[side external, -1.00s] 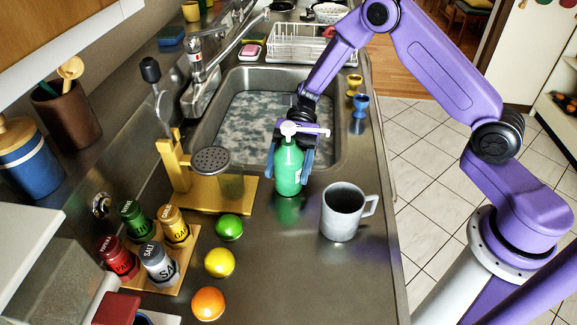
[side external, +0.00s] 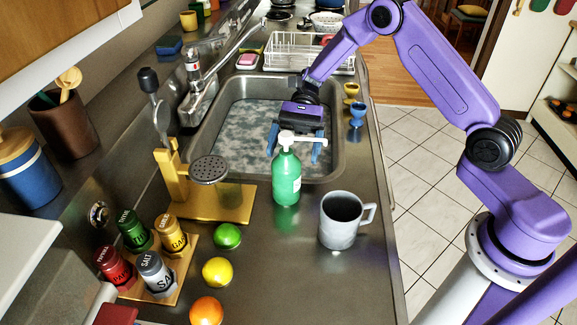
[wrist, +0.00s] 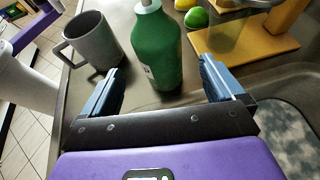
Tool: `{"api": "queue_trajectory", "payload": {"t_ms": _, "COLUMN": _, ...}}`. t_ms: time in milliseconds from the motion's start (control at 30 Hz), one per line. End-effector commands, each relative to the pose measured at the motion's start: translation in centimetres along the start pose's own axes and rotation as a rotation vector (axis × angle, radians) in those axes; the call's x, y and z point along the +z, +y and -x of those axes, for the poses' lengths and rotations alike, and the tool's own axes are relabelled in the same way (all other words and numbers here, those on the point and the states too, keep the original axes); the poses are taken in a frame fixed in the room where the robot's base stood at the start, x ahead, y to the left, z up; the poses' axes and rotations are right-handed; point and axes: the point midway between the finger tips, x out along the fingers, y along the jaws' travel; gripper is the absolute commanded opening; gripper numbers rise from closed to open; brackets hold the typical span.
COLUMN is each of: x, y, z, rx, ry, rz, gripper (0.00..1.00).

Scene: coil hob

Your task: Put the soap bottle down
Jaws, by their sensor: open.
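The green soap bottle (side external: 286,178) with a white pump top stands upright on the counter in front of the sink. My gripper (side external: 296,145) is just behind it, on the sink side, with its blue fingers apart. In the wrist view the bottle (wrist: 157,50) stands ahead of the open fingers of my gripper (wrist: 160,80), with nothing between them. The bottle's pump top is partly cut off at the upper edge of the wrist view.
A grey mug (side external: 340,220) stands right of the bottle. A yellow stand with a perforated disc (side external: 209,170) is to the left. A lime (side external: 228,236), lemon (side external: 217,271) and orange (side external: 206,311) lie in front. The sink (side external: 262,125) is behind.

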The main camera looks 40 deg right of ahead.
Motion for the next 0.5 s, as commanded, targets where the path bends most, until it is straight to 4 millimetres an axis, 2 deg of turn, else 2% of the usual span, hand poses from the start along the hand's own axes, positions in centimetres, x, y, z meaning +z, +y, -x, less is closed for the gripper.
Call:
{"api": "queue_trajectory", "payload": {"t_ms": 33, "x": 0.0, "y": -0.1, "z": 1.1, "rx": -0.002, "ry": 0.001, "rz": 0.002, "gripper": 0.95}}
{"api": "queue_trajectory", "payload": {"t_ms": 200, "x": 0.0, "y": 0.0, "z": 3.5, "rx": 0.0, "ry": 0.0, "rz": 0.001, "gripper": 0.95}}
{"api": "queue_trajectory", "payload": {"t_ms": 500, "x": 0.0, "y": 0.0, "z": 5.0, "rx": 0.001, "ry": 0.0, "rz": -0.001, "gripper": 0.95}}
